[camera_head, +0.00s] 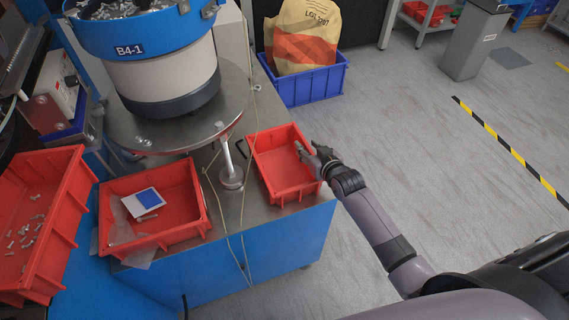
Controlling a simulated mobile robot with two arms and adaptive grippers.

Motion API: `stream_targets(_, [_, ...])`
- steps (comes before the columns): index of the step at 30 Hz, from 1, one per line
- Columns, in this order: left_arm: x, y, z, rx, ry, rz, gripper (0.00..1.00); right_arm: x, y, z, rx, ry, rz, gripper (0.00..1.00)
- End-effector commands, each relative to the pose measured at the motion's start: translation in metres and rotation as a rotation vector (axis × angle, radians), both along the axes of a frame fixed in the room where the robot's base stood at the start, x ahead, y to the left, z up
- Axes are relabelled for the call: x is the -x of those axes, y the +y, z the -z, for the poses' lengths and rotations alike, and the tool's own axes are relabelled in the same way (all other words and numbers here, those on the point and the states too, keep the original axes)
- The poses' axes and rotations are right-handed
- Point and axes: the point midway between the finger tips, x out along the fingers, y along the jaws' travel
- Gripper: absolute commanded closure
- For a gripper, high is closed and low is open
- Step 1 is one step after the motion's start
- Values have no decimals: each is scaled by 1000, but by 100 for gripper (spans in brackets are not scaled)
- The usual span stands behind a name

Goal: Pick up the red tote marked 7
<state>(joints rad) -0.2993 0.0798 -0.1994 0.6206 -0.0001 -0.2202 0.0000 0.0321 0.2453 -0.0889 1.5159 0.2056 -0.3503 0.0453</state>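An empty red tote (270,170) sits at the right end of the metal-topped blue cabinet. My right gripper (310,148) is at this tote's right rim, with its fingers apart, one seemingly over the tote's inside. I cannot tell whether it touches the rim. A second red tote (183,212) sits to the left with a white and blue card and clear plastic bags in it. A third red tote (62,235) at the far left holds several loose bolts. I can read no 7 on any tote. My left gripper is out of view.
A round feeder bowl marked B4-1 (180,85) stands behind the totes on a metal disc (225,110). A thin cable (222,215) hangs between two totes. A blue crate (310,88) with a sack stands behind. Grey floor (420,140) at the right is open.

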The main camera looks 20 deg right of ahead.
Motion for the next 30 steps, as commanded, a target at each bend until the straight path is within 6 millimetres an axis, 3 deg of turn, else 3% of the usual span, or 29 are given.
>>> stream_targets(7, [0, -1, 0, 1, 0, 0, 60, -2, 0, 1, 0, 0, 0, 64])
stream_targets(23, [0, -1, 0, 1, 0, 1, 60, -2, 0, 1, 0, 0, 0, 99])
stream_targets(30, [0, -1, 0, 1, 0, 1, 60, -2, 0, 1, 1, 0, 0, 100])
